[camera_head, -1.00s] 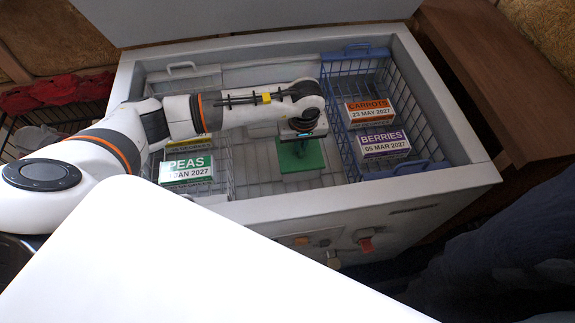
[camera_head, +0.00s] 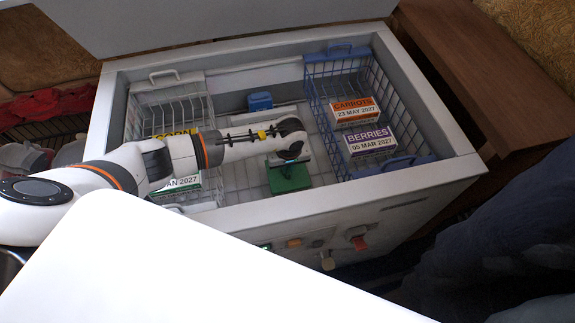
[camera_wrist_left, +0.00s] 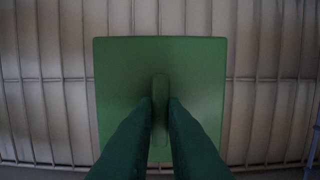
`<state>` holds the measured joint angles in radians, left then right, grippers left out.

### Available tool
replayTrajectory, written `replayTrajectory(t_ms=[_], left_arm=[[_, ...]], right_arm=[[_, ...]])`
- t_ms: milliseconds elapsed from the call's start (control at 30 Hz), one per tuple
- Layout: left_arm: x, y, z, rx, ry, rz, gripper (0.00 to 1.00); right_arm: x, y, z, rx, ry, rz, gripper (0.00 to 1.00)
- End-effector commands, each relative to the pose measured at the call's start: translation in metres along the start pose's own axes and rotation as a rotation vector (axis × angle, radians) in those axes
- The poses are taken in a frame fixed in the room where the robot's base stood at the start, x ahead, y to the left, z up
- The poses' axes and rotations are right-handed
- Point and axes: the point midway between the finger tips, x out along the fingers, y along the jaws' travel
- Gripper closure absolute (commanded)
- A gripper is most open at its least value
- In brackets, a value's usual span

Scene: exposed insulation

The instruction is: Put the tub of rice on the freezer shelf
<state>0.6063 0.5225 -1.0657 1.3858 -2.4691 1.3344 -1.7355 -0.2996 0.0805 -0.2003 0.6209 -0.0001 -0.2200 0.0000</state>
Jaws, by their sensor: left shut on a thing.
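A green tub (camera_head: 288,179) with a square lid is in the open freezer, between the two wire baskets. I see no label on it; I take it for the tub of rice. My left gripper (camera_head: 291,155) is above it. In the left wrist view, its fingers (camera_wrist_left: 160,115) are shut on the raised handle of the green lid (camera_wrist_left: 200,70). The pale slatted freezer shelf (camera_head: 240,178) lies below, and its slats (camera_wrist_left: 265,80) show around the lid. I cannot tell whether the tub touches it. My right gripper is not in view.
The blue basket (camera_head: 318,110) on the right holds boxes of carrots (camera_head: 356,108) and berries (camera_head: 369,140). The white basket (camera_head: 170,95) on the left holds corn (camera_head: 172,133) and another box, partly behind my arm. A small blue object (camera_head: 260,101) is at the back.

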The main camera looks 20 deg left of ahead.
Motion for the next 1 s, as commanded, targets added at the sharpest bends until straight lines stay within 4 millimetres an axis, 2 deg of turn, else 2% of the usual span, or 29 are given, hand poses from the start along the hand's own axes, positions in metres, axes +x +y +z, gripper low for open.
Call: replayTrajectory(t_ms=[167, 200, 333, 567, 733, 867, 1000], left_arm=[[0.002, -0.001, 0.001, -0.001, -0.002, -0.002, 1.00], [0.003, 0.000, 0.000, 0.000, 0.000, 0.000, 0.88], [0.002, 0.000, 0.000, -0.001, 0.000, 0.000, 0.68], [0.002, 0.000, 0.000, -0.001, 0.000, 0.001, 0.68], [-0.006, 0.000, 0.001, 0.000, -0.002, -0.002, 0.68], [-0.029, 0.000, 0.001, 0.003, -0.004, -0.003, 0.68], [-0.060, 0.000, 0.002, 0.001, -0.004, -0.004, 0.68]], right_arm=[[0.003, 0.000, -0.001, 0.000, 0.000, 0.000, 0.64], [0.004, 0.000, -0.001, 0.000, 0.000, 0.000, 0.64], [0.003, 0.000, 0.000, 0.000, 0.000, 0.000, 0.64], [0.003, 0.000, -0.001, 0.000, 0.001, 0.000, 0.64], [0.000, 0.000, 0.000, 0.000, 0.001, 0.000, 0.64], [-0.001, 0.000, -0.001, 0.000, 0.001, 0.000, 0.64], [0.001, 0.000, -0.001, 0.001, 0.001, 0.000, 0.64]])
